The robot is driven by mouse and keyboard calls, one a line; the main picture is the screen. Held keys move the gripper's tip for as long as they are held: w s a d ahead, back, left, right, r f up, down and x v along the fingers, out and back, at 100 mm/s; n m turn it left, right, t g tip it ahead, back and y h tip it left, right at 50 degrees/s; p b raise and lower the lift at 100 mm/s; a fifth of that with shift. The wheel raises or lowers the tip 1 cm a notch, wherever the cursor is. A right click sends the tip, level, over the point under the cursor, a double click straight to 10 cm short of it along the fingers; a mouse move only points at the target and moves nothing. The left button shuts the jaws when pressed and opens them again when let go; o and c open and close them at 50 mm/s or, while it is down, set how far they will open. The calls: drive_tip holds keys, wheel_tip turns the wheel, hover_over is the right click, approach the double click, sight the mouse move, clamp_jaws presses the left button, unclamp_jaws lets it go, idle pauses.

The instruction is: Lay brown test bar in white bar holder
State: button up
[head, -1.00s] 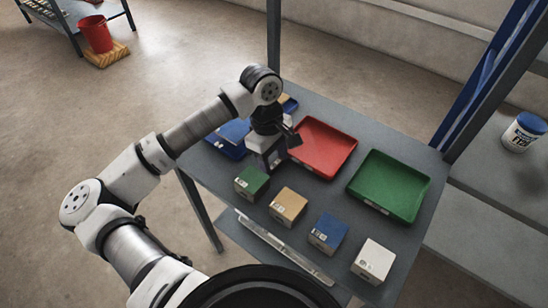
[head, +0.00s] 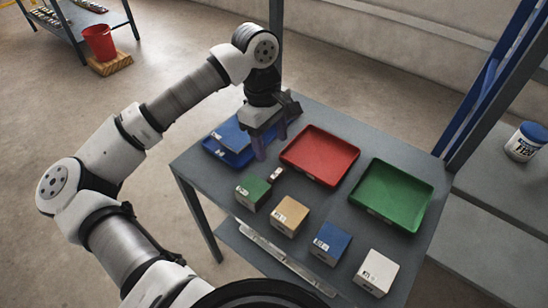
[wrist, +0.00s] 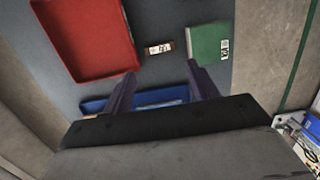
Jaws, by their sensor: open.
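The brown test bar (head: 276,174) is a small piece with a white label, beside the green block (head: 252,189) on the grey table. In the wrist view the brown bar (wrist: 165,48) lies between the red tray and the green block. The white bar holder (head: 376,271) appears to be the white labelled block at the front right; its top detail is too small to tell. My gripper (head: 271,142) is open and empty above the table, behind the bar, near the blue tray. Its fingertips (wrist: 160,72) are apart from the bar.
Tan (head: 289,215) and blue (head: 331,242) blocks stand in a row between the green and white blocks. A clear strip (head: 285,258) runs along the front.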

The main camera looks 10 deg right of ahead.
drive_tip(key=shift+w+a+r, duration=0.1)
drive_tip(key=shift+r, duration=0.75)
drive_tip(key=shift+w+a+r, duration=0.1)
drive_tip(key=shift+r, duration=0.7)
